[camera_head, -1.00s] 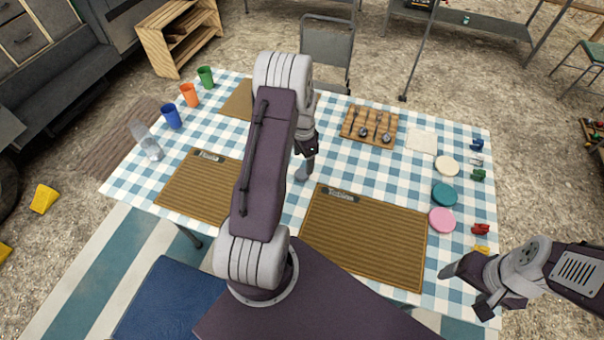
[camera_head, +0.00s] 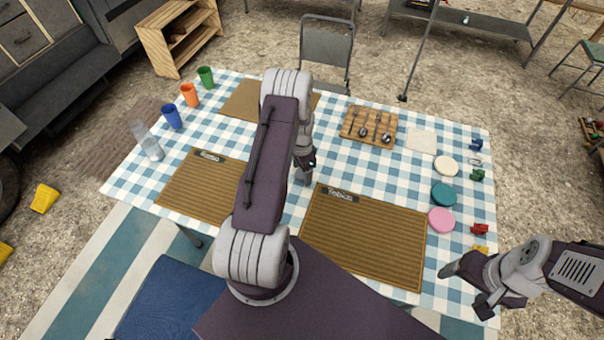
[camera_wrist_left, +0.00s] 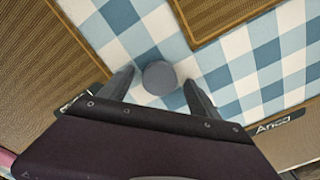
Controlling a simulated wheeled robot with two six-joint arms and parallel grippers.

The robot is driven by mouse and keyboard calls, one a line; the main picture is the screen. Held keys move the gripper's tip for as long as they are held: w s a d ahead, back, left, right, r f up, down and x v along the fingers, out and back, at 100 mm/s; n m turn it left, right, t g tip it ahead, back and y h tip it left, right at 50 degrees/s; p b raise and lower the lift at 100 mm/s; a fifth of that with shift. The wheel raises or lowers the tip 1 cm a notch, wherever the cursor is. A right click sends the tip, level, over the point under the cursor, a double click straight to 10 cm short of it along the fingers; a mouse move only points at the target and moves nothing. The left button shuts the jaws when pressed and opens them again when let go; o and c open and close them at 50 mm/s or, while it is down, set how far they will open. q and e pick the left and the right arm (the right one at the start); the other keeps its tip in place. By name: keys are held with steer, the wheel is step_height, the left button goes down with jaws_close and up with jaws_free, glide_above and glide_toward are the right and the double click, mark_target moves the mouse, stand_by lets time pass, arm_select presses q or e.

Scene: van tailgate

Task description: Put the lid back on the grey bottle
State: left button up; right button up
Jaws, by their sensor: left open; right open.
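My left gripper (camera_head: 306,166) is open, low over the middle of the table between the two front placemats. In the left wrist view, a round, plain grey thing (camera_wrist_left: 160,77) sits between its spread fingers (camera_wrist_left: 159,82). It is seen from above, with a gap to the fingers. I cannot tell whether it is the lid alone or the grey bottle's top. In the head view my left arm and gripper largely hide that spot. A pale, see-through bottle-like vessel (camera_head: 148,143) stands at the table's left edge. My right gripper (camera_head: 464,288) is open and empty by the front right corner.
Blue (camera_head: 172,117), orange (camera_head: 189,95) and green (camera_head: 206,77) cups line the left edge. A wooden board (camera_head: 350,130) with cutlery lies behind my left gripper. Cream, teal (camera_head: 444,194) and pink (camera_head: 441,220) discs and several small coloured items lie right. Placemats (camera_head: 365,240) cover the front.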

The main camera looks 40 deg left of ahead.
mark_target(302, 173)
arm_select(q)
steer(key=c, duration=1.4)
steer(key=shift+r, duration=0.55)
step_height(302, 173, up, 3)
steer(key=shift+f, duration=0.1)
steer(key=s+a+r, duration=0.2)
steer(key=s+r, duration=0.5)
steer(key=s, duration=0.4)
steer(key=shift+s+a, duration=0.2)
steer(key=shift+a, duration=0.15)
